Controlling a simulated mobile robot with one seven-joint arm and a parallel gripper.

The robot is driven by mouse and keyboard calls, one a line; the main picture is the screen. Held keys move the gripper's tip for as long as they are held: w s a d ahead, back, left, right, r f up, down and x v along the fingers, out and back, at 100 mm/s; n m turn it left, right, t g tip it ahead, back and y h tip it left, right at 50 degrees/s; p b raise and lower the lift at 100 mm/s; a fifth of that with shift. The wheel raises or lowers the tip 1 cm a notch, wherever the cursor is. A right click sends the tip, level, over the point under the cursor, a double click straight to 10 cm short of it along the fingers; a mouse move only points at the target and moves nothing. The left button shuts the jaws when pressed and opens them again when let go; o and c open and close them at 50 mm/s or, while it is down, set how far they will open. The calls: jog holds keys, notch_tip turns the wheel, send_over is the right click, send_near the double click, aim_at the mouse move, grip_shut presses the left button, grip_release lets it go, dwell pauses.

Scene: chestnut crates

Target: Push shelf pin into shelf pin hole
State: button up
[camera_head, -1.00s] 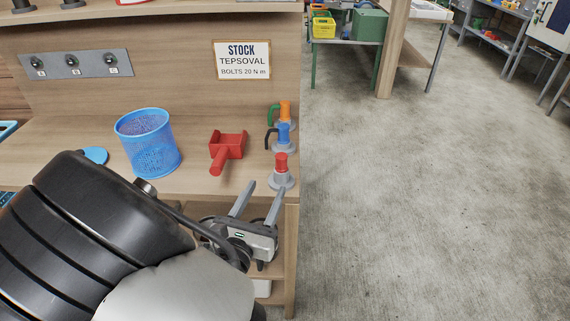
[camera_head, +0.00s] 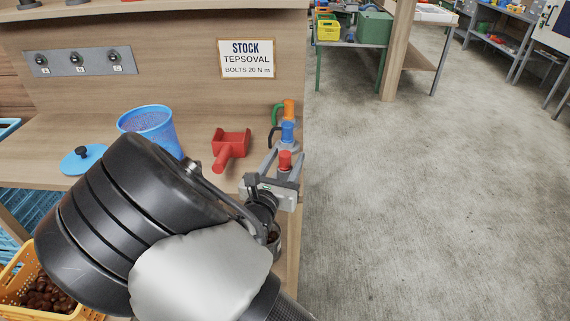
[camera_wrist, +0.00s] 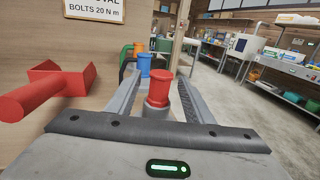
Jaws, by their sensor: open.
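A red peg-like piece (camera_head: 285,160) stands upright on a round grey base near the right end of the wooden shelf (camera_head: 205,180). I cannot tell for sure that it is the shelf pin, and I can make out no pin hole. My gripper (camera_head: 286,153) is open, its two grey fingers pointing forward on either side of the red piece. In the wrist view the red piece (camera_wrist: 160,88) shows between the fingers, nearer the right one, with no clear contact. Its lower base is partly hidden by the gripper body.
Behind the red piece stand a blue piece (camera_head: 287,132) and an orange one (camera_head: 289,108). A red scoop (camera_head: 231,146), blue mesh bin (camera_head: 150,122) and blue lid (camera_head: 82,159) lie left. A yellow crate (camera_head: 20,270) holds chestnuts. Open floor lies right.

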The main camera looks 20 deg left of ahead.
grip_shut()
jog(key=shift+r, duration=0.1)
notch_tip(320, 180, up, 28)
jog(key=p, duration=0.6)
jog(key=shift+p, duration=0.4)
